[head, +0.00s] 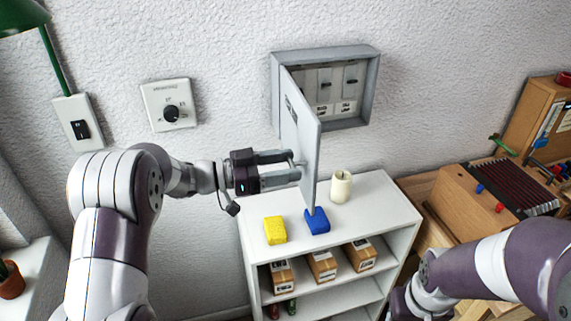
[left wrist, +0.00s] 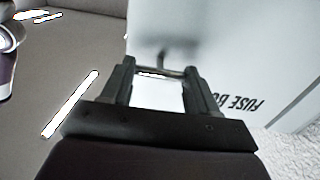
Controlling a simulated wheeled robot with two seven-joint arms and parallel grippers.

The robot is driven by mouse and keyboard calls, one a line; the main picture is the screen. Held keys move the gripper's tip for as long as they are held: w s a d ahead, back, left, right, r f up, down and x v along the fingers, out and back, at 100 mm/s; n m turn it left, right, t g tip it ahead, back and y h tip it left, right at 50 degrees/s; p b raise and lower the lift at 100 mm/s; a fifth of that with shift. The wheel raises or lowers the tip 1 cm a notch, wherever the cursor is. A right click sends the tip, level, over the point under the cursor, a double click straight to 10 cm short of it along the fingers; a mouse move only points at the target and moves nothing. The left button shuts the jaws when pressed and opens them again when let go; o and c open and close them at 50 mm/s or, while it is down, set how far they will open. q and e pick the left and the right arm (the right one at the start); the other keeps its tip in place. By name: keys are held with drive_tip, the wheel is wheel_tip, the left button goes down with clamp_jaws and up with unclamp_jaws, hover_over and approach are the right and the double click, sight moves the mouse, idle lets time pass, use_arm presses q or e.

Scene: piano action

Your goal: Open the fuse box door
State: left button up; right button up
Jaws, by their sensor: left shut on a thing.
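The grey fuse box (head: 373,85) is mounted on the white wall, and its inside with several switches shows in the head view. Its door (head: 304,135) is swung out from the wall, hinged on the left side. My left gripper (head: 296,167) is at the door's outer face, shut on the door's handle. In the left wrist view the handle bar (left wrist: 160,72) lies between the fingertips, and the door (left wrist: 228,50) fills the upper right with its "FUSE BOX" lettering upside down. My right arm shows at the lower right, but its gripper is not clearly visible.
Below the box stands a white shelf (head: 376,205) with a yellow block (head: 275,230), a blue block (head: 317,222) and a candle (head: 341,187) on top. A thermostat dial (head: 170,106) and a light switch (head: 79,124) are on the wall at left. Wooden piano parts (head: 470,190) stand at right.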

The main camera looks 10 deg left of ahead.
use_arm(q)
drive_tip(key=shift+r, duration=0.2)
drive_tip(key=o, duration=1.5)
drive_tip(key=shift+f, duration=0.1)
drive_tip(key=b+v, duration=0.4)
drive_tip(key=v, duration=0.8)
drive_tip(key=shift+s+a, duration=0.15)
drive_tip(key=shift+a, duration=0.1)
